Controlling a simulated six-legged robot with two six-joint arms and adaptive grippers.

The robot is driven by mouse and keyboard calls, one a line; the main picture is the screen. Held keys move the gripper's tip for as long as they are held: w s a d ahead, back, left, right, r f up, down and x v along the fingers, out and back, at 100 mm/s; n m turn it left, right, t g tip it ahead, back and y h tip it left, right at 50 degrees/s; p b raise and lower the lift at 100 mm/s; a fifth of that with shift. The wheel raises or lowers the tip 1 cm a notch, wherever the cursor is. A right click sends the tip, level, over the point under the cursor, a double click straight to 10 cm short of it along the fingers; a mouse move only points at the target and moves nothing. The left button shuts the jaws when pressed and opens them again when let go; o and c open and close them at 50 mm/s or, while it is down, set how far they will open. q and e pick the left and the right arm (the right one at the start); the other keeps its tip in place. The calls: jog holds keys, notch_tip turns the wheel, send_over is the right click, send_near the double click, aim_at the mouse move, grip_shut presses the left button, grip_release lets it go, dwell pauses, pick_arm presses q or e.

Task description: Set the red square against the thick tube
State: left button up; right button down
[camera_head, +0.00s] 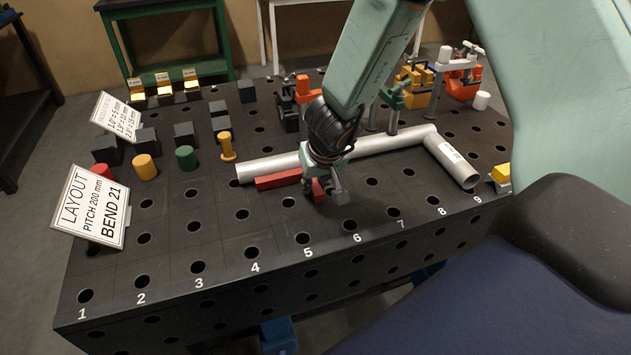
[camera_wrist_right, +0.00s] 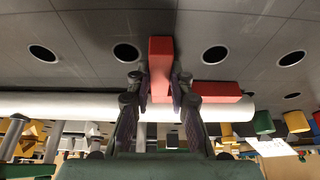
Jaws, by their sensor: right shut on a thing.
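The red square (camera_head: 278,181) is an L-shaped piece lying at the near side of the thick tube (camera_head: 268,166). One leg runs along the tube and the other points toward the table's front edge. My right gripper (camera_head: 326,188) is shut on the front-pointing leg. In the right wrist view the leg (camera_wrist_right: 160,58) sits between the fingers, and the other leg (camera_wrist_right: 215,88) extends right beside the pale tube (camera_wrist_right: 60,105). Whether the square touches the tube, I cannot tell. The gripper hides part of the tube and the square's corner. My left gripper is not in view.
The black table (camera_head: 220,245) has a grid of holes and numbers on its front edge. A layout sign (camera_head: 92,207), coloured cylinders and black blocks stand at left. Orange and green clamps (camera_head: 392,97) stand behind the tube. The front strip is clear.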

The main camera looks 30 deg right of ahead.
jog(key=shift+w+d+r+p, duration=0.1)
jog(key=shift+w+p, duration=0.15)
jog(key=shift+p, duration=0.05)
dwell(0.6)
jog(key=c, duration=1.2)
grip_release()
jog(key=shift+o, duration=0.4)
jog(key=shift+s, duration=0.15)
jog(key=v, duration=1.2)
